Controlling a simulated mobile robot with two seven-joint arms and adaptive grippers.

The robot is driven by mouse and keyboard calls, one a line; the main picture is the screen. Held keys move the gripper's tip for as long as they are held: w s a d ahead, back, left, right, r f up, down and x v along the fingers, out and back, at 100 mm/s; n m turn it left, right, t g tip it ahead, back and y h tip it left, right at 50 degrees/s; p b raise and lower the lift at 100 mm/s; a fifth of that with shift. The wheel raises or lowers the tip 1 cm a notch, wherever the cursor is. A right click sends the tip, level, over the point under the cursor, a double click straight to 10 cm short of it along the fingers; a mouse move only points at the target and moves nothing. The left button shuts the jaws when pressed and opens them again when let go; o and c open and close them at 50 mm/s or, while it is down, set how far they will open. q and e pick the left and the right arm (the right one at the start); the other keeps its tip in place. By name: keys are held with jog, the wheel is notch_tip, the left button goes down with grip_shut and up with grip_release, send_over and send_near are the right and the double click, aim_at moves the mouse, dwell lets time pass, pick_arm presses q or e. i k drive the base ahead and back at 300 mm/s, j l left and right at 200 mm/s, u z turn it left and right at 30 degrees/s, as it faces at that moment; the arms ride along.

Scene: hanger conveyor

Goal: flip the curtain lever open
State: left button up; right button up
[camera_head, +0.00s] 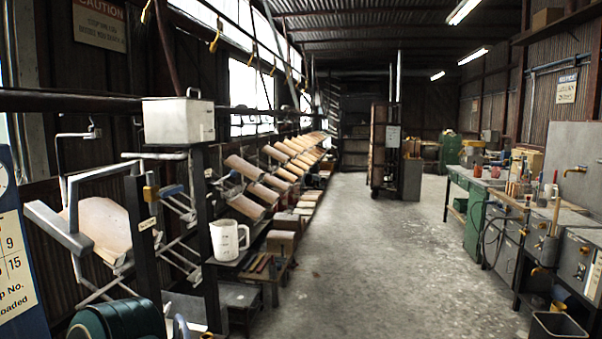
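No lever that I can surely name as the curtain lever shows, and no curtain is clear in view. A thin bent metal rod (75,135) rises above that panel. Neither of my grippers is in view.
A metal box (179,121) sits high beside the posts, with a white jug (229,240) on a shelf lower right. Tan panels (262,192) run back along the left. A workbench (480,183) and bin (557,326) stand right. The middle floor (365,260) is clear.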

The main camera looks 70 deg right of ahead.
aim_at(232, 173)
jog(key=z, duration=1.95)
jog(key=i+l, duration=0.15)
jog(key=i, duration=0.4)
jog(key=i+l+z, duration=0.15)
jog(key=i, duration=0.4)
